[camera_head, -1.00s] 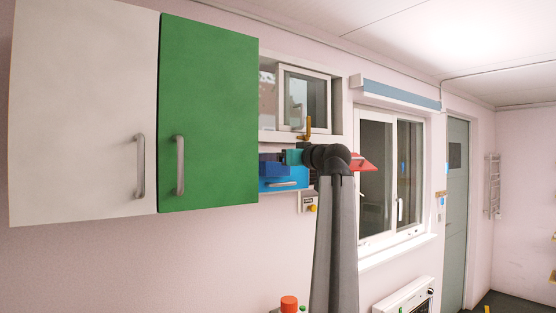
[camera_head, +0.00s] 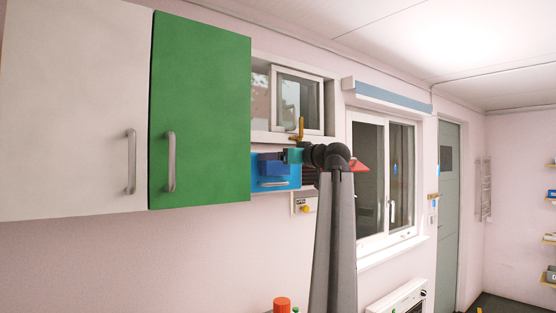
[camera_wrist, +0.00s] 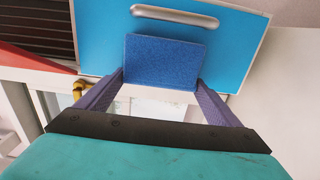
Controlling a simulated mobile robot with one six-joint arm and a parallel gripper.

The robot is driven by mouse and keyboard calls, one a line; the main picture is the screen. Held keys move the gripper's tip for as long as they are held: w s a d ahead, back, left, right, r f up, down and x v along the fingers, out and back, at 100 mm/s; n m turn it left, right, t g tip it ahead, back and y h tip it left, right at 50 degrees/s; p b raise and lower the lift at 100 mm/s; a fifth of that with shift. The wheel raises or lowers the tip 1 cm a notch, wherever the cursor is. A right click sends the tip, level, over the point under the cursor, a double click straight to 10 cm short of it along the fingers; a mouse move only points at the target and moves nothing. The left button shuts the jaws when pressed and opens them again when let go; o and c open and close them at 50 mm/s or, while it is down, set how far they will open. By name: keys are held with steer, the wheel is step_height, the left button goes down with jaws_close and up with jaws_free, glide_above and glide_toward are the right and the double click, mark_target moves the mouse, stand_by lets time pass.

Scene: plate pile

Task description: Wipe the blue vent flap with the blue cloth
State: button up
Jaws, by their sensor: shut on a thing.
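The blue vent flap (camera_head: 292,172) is a bright blue panel with a pale bar handle, on the wall below the small upper window. It also fills the top of the wrist view (camera_wrist: 100,40), with its handle at the top edge. My gripper (camera_head: 268,163) is in front of the flap. In the wrist view its two purple fingers are shut on the blue cloth (camera_wrist: 163,62), a darker blue flat pad. The cloth overlaps the flap near the edge away from the handle. I cannot tell if they touch. In the head view the cloth is hard to separate from the fingers.
A green cabinet door (camera_head: 201,110) stands close to the left of the flap. A small upper window (camera_head: 297,100) is above it, and a control box with a yellow button (camera_head: 304,204) is below. A red panel (camera_head: 360,166) sticks out to the right, beside the larger window (camera_head: 385,180).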

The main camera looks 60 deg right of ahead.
steer(key=shift+d, duration=0.1)
steer(key=shift+s+d+b, duration=0.3)
steer(key=shift+d+b, duration=0.15)
steer(key=shift+d, duration=0.35)
steer(key=shift+s+d+b, duration=0.25)
steer(key=shift+d+b, duration=0.2)
steer(key=shift+d, duration=0.3)
steer(key=shift+d, duration=0.1)
steer(key=shift+s+d+b, duration=0.25)
steer(key=shift+d, duration=0.5)
steer(key=shift+s+d+b, duration=0.25)
steer(key=shift+d, duration=0.5)
steer(key=shift+a, duration=0.1)
steer(key=shift+w+a, duration=0.3)
steer(key=shift+a, duration=0.5)
steer(key=shift+w+a, duration=0.3)
steer(key=shift+a, duration=0.45)
steer(key=shift+a, duration=0.15)
steer(key=shift+w+a, duration=0.25)
steer(key=shift+a, duration=0.5)
steer(key=shift+w+a, duration=0.25)
steer(key=shift+a, duration=0.5)
